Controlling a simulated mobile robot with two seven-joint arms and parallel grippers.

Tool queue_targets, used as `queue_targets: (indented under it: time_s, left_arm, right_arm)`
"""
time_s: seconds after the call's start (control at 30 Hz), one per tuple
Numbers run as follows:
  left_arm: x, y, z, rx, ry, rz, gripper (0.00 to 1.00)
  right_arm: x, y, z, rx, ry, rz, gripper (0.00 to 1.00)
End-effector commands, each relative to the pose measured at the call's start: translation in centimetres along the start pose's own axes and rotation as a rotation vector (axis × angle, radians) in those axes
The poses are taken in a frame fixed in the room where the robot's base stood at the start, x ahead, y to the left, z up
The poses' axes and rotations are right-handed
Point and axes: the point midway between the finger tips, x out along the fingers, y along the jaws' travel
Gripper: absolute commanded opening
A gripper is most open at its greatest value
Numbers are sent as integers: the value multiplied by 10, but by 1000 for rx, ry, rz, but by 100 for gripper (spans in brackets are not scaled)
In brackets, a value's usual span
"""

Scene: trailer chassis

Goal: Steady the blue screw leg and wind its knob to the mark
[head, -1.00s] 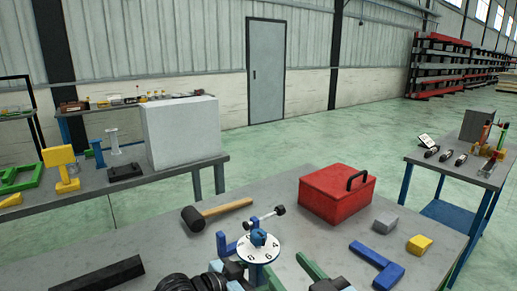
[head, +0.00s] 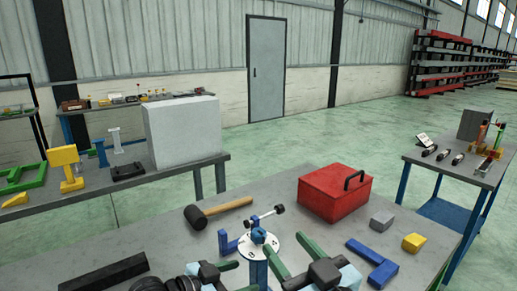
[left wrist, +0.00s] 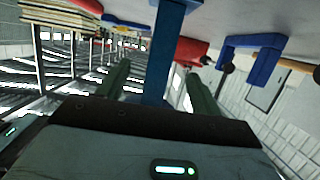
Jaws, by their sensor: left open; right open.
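The blue screw leg (head: 258,272) stands upright on the grey table, with a white numbered dial disc (head: 270,246) and a blue knob (head: 258,235) on top. A crank arm rises from the knob to a small end piece (head: 279,209). My left gripper (head: 236,275) is open, low at the left of the leg. In the left wrist view the blue post (left wrist: 166,50) stands between its two green fingers (left wrist: 160,88), with space visible on both sides. My right gripper (head: 277,260) is open, its green fingers pointing at the leg from the right. Contact cannot be told.
A hammer (head: 222,208) and red toolbox (head: 335,195) lie behind the leg. A blue bracket (head: 228,243) is close behind at left. A blue angled piece (head: 372,262), grey block (head: 382,221) and yellow block (head: 414,243) lie right. A dark bar (head: 103,272) lies left.

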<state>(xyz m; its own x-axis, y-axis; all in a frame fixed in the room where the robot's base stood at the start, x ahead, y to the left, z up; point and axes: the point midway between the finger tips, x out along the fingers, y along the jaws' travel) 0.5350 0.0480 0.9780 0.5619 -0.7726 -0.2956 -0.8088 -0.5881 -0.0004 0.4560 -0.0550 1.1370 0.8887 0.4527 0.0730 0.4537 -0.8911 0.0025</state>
Motion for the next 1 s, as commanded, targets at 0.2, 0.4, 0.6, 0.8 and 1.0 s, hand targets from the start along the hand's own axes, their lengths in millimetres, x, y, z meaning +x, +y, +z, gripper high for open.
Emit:
queue_targets:
  time_s: [0.2, 0.4, 0.6, 0.8, 1.0]
  left_arm:
    - [0, 0, 0, 0, 0, 0, 89]
    - [0, 0, 0, 0, 0, 0, 91]
    - [-6, 0, 0, 0, 0, 0, 91]
    - [-36, -1, 1, 0, -2, -2, 91]
    - [-75, 0, 1, 1, -2, -1, 91]
  right_arm:
    - [0, 0, 0, 0, -1, 0, 52]
    - [0, 0, 0, 0, -1, 0, 52]
    - [0, 0, 0, 0, 0, 0, 52]
    - [0, 0, 0, 0, 0, 0, 52]
    - [0, 0, 0, 0, 0, 0, 52]
